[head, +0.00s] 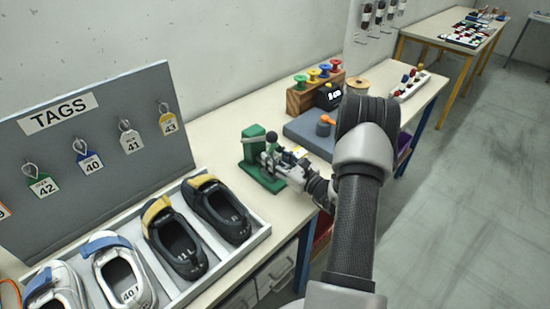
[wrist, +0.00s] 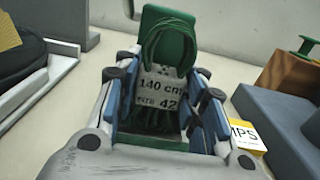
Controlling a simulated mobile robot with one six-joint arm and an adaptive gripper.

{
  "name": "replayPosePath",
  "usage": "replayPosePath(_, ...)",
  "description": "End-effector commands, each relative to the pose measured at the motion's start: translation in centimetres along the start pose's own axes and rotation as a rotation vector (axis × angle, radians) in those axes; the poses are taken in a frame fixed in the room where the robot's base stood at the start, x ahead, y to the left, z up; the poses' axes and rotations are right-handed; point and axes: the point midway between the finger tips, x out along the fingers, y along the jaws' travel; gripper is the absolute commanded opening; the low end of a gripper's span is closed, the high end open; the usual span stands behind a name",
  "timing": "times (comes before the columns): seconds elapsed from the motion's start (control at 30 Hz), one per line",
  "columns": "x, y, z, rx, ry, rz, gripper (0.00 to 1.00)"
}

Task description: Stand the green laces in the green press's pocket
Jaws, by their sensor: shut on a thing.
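The green press (head: 253,146) stands on the table beyond the shoe tray, with a green upright, a green base and a dark knob. My gripper (head: 272,160) is right at the press, over its base. In the wrist view my gripper (wrist: 160,95) is shut on the green laces (wrist: 172,50), a looped bundle with a white tag reading 140 cm, fits 42. The loop stands up in front of the green press's upright (wrist: 166,18). The lower end of the laces is between the fingers. I cannot tell whether it is inside the pocket, which is hidden.
A tray of shoes (head: 262,228) lies in front, below the grey tag board (head: 100,120). A blue-grey block (head: 305,133) with an orange-topped part is just right of the press. A wooden spool rack (head: 297,100) stands behind. Bare table lies behind the press.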

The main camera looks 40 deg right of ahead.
Motion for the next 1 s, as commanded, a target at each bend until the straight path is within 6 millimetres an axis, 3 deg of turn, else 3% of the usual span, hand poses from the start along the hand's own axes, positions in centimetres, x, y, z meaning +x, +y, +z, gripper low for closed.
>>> replayPosePath(0.37, 0.0, 0.0, 0.0, 0.0, 0.0, 0.0, 0.6)
replayPosePath(0.73, -0.2, 0.0, 0.0, 0.001, 0.001, -0.001, 0.61)
replayPosePath(0.87, -1.7, -0.2, 0.0, 0.001, 0.002, -0.004, 0.61)
replayPosePath(1.0, -4.6, -0.2, 0.0, 0.002, 0.001, -0.007, 0.61)
